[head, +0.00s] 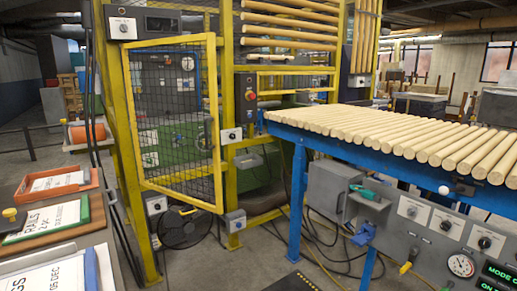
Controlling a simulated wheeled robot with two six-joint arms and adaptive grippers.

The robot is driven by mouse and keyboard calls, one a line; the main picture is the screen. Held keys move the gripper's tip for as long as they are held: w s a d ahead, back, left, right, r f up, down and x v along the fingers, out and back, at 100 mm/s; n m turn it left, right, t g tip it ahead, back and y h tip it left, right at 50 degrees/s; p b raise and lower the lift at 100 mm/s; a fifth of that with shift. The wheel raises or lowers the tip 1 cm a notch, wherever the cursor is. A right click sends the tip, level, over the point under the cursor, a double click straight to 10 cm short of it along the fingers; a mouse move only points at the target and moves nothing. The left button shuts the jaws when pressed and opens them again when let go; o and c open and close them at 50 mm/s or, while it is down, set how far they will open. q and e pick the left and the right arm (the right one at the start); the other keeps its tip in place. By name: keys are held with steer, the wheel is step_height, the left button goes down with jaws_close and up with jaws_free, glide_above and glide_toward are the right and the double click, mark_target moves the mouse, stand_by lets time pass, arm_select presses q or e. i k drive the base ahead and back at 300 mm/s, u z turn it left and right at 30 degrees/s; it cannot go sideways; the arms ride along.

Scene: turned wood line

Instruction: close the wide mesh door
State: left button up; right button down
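The wide mesh door (178,124) is a yellow frame filled with dark wire mesh, left of the middle in the head view. It hangs beside the left yellow post (122,130). Its right edge looks nearer to me than its left edge, so it appears to stand ajar, swung toward me. The right yellow post (229,75) carries a small grey box (231,135) just beside the door's free edge. A yellow handle-like piece (188,211) shows at the door's lower edge. Neither of my grippers is in view.
A blue-framed table (297,190) with wooden rods (400,130) fills the right, above a grey control panel (440,230). At left, a bench holds an orange tray (57,184) and papers. A black fan (184,228) stands below the door. Cables lie on the floor between door and table.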

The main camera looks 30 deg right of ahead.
mark_target(210, 38)
steer(key=z, duration=1.8)
steer(key=i, duration=1.5)
steer(key=u, duration=1.95)
